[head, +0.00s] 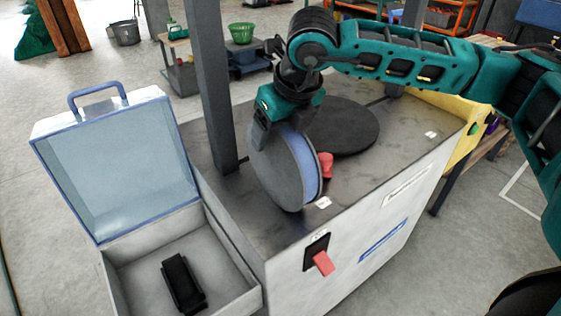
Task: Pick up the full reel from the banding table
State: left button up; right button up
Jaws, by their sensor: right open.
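The reel (284,172) is a grey disc-sided spool with a blue-violet band around its rim. It stands on edge, slightly tilted, near the front left of the dark-topped banding table (225,120). My right gripper (268,132) points down at the reel's top rim and is open. One finger shows in front of the reel's grey face; the other finger is hidden. I cannot tell whether they touch it. My left gripper is out of view.
A red knob (326,163) stands right beside the reel. A dark round disc (341,127) lies flat behind it. A grey post (207,80) rises at the table's left. An open case (118,165) with a black item (183,283) inside stands left. A red lever (323,263) juts from the front.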

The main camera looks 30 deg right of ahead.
grip_shut()
dwell(0.8)
jog(key=shift+r, duration=0.1)
